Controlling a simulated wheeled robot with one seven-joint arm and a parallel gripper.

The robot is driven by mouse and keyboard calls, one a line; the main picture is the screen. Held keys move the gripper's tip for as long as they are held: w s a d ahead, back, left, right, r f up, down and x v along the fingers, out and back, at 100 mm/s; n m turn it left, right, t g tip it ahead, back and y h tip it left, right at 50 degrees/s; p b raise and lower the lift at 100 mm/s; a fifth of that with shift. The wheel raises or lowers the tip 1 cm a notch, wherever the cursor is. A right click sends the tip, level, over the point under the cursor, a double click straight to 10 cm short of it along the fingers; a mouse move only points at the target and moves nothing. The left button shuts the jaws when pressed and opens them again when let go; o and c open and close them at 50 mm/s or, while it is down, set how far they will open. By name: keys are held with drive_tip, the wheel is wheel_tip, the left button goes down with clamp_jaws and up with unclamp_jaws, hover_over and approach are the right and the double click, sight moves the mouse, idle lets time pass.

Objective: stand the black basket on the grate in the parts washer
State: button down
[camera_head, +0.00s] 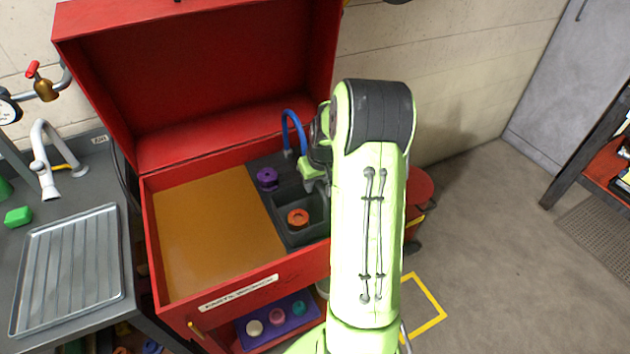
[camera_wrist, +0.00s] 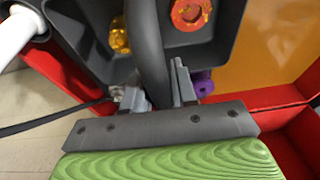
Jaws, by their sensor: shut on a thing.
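The parts washer (camera_head: 235,283) is a red open-lidded tub with amber fluid and a dark ledge (camera_head: 262,196) at its right. The black basket (camera_head: 290,236) is at that ledge, upright, with an orange part (camera_head: 298,217) inside. The wrist view shows the orange part (camera_wrist: 190,12) and a yellow part (camera_wrist: 120,36) in it. My gripper (camera_wrist: 155,92) is shut on the basket's curved handle (camera_wrist: 148,50). My arm hides the basket's right side in the head view. I cannot tell the grate from the ledge, or whether the basket touches it.
A purple part (camera_head: 267,178) stands on the ledge, behind and left of the basket. A blue hose (camera_head: 290,130) rises behind. The raised red lid (camera_head: 200,75) bounds the back. A purple tray (camera_head: 277,322) with three parts sits in front. A metal tray (camera_head: 70,270) lies left.

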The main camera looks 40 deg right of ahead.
drive_tip(key=shift+r, duration=0.1)
drive_tip(key=c, duration=0.9)
unclamp_jaws()
drive_tip(key=shift+o, duration=0.4)
drive_tip(key=shift+s, duration=0.1)
drive_tip(key=p+v, duration=0.3)
drive_tip(key=v, duration=1.2)
drive_tip(key=shift+r, duration=0.35)
